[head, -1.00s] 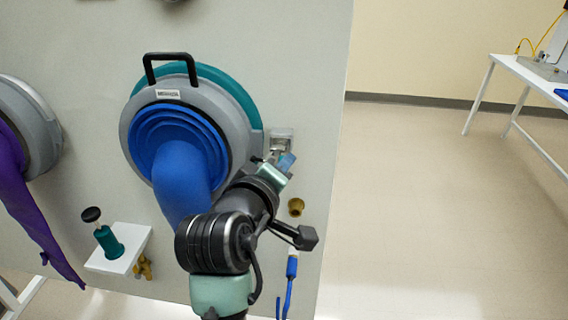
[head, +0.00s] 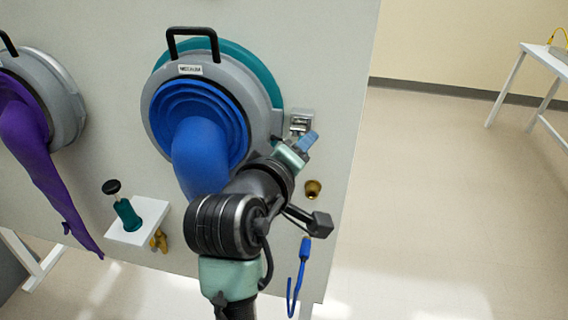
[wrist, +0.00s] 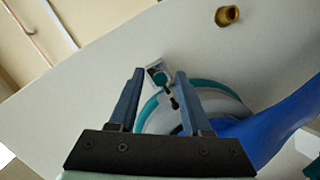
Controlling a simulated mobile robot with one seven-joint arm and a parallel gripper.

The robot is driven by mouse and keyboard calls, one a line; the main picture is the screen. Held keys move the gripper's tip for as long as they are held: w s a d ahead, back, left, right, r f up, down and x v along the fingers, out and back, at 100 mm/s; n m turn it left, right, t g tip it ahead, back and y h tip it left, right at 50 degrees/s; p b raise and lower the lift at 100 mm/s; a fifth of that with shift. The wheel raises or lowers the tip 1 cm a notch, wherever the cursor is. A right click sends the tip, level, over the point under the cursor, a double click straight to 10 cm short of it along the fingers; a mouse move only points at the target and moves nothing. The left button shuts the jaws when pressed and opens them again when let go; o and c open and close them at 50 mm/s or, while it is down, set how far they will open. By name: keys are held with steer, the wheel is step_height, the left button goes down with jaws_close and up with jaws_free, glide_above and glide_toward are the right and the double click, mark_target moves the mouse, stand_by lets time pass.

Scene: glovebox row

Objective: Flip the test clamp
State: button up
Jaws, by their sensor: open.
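A small metal latch (head: 300,122), apparently the test clamp, sits on the pale panel at the right edge of the blue-gloved port. In the wrist view the clamp (wrist: 157,76) shows a light metal plate with a dark teal middle and a small dark piece below it. My gripper (head: 308,141) is just below the clamp in the head view. In the wrist view my gripper (wrist: 158,74) is open, its two blue-grey fingers on either side of the clamp in the picture. Nothing is between the fingers, and the clamp looks beyond the tips. I cannot tell the exact gap.
The grey port ring (head: 160,115) with its blue glove (head: 200,150) stands left of my gripper. A white shelf (head: 150,228) holds a green, black-topped tool (head: 124,208).

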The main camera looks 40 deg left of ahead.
steer(key=p+v, duration=0.2)
steer(key=v, duration=0.9)
steer(key=shift+s, duration=0.25)
stand_by(0.3)
steer(key=w+d+r+m+t, duration=0.3)
steer(key=d+r, duration=0.1)
steer(key=r, duration=0.4)
steer(key=w+d+r+m+t, duration=0.3)
steer(key=w+d+r+m, duration=0.15)
steer(key=r, duration=0.35)
steer(key=s+d+r+m+t+h, duration=0.2)
steer(key=s+d+r+m+t, duration=0.1)
steer(key=d+r, duration=0.3)
steer(key=s+d+r+m+t+h, duration=0.2)
steer(key=d+r, duration=0.5)
steer(key=r, duration=0.4)
steer(key=s+m+t, duration=0.1)
steer(key=m+t, duration=0.1)
steer(key=shift+d+m+t, duration=0.15)
steer(key=shift+m+t, duration=0.2)
steer(key=shift+t, duration=0.05)
